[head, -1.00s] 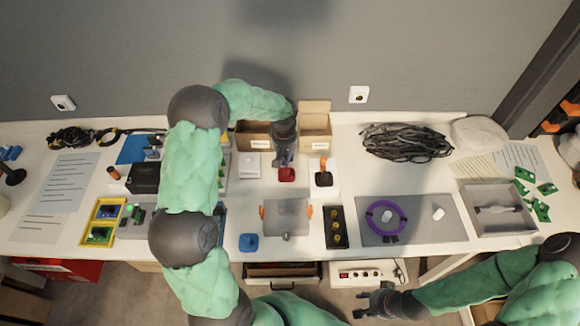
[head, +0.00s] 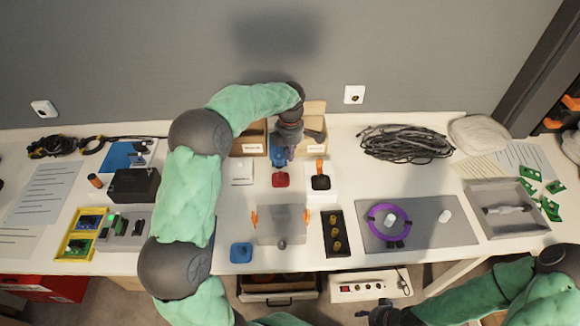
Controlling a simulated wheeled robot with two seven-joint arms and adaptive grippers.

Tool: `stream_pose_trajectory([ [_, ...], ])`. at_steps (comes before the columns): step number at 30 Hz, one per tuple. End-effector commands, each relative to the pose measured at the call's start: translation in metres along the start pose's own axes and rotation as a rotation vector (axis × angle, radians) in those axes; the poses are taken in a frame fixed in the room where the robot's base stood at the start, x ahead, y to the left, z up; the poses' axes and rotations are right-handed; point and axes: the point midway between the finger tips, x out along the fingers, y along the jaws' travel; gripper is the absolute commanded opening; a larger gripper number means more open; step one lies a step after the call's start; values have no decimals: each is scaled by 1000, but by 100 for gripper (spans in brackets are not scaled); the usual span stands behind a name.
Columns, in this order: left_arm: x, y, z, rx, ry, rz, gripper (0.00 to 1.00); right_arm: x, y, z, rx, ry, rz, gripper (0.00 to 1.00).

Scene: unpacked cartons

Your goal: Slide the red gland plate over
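The red gland plate (head: 281,180) lies on the white table, in front of the cartons. A blue piece (head: 278,157) shows just behind it, partly covered by my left gripper. My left gripper (head: 288,154) points down behind the red plate and looks apart from it; its fingers are small and dark, so their opening is unclear. My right gripper (head: 382,313) is low at the bottom edge, in front of the table, and partly cut off.
Open cartons (head: 249,143) stand behind my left gripper. A black part with an orange top (head: 320,180) is right of the red plate, a white block (head: 242,172) left. A clear box (head: 281,224) with orange clips and a blue plate (head: 241,252) lie in front.

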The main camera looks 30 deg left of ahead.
Motion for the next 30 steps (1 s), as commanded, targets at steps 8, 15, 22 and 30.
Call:
stream_pose_trajectory([
  [8,47,-1,-1,3,3,-3,0,18,6,-1,0,0,0,40],
  [15,82,-1,-1,3,2,-3,0,30,11,-1,0,0,0,40],
  [22,94,-1,-1,4,1,-1,0,34,12,-1,0,0,0,40],
  [30,95,-1,0,4,1,-1,0,34,12,-1,0,0,0,40],
])
